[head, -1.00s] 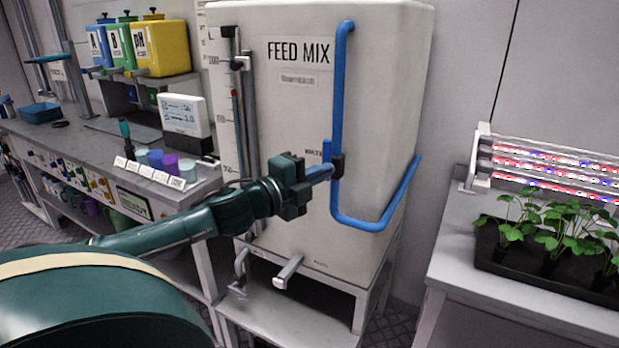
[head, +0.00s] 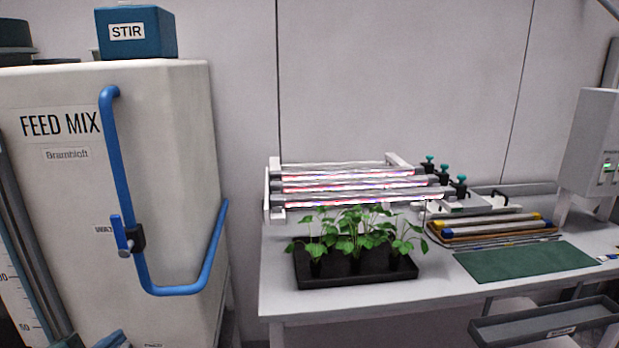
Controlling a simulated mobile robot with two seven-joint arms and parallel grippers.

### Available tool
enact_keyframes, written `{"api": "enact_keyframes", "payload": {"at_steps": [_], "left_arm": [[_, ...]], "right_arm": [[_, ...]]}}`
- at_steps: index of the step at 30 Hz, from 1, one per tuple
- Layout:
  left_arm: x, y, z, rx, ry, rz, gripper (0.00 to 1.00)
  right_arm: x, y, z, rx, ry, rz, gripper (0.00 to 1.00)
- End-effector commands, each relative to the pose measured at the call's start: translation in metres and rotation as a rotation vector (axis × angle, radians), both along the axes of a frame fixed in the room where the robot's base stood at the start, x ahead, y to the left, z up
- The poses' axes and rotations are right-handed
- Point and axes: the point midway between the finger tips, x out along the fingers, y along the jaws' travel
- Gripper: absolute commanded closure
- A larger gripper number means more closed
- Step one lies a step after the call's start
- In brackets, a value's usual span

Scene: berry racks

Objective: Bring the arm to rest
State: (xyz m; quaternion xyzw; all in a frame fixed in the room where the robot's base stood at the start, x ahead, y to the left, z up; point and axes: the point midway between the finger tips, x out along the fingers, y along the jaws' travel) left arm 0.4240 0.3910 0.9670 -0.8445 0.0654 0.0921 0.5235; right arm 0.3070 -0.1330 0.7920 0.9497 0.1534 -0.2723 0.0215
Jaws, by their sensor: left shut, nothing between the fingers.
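My left gripper (head: 112,340) shows only in part at the bottom left edge of the head view. Its blue fingertips are together, with nothing seen between them, and most of the hand and arm is cut off by the frame. It is below the valve with a blue lever (head: 118,234) on the blue pipe (head: 118,150) and apart from it. The lever stands nearly upright, along the pipe. My right gripper is not in view.
The white FEED MIX tank (head: 165,120) fills the left, with a blue STIR box (head: 150,40) on top. To the right, a bench (head: 340,300) holds a black plant tray (head: 350,278), a light rack (head: 350,185) and a green mat (head: 525,262). A grey tray (head: 545,325) is in front.

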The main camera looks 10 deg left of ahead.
Motion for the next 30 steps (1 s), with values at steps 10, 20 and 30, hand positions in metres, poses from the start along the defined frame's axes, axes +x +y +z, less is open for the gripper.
{"api": "enact_keyframes", "payload": {"at_steps": [10, 20, 30], "left_arm": [[-0.095, -0.165, -0.159, -0.745, 0.381, 0.169, 1.00], [-0.121, -0.248, -0.175, -0.992, 0.494, 0.203, 1.00], [-0.121, -0.248, -0.175, -0.990, 0.494, 0.203, 1.00]], "right_arm": [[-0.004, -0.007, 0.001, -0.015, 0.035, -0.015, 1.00], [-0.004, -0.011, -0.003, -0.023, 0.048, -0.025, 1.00], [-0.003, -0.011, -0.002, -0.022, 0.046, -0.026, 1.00]]}}
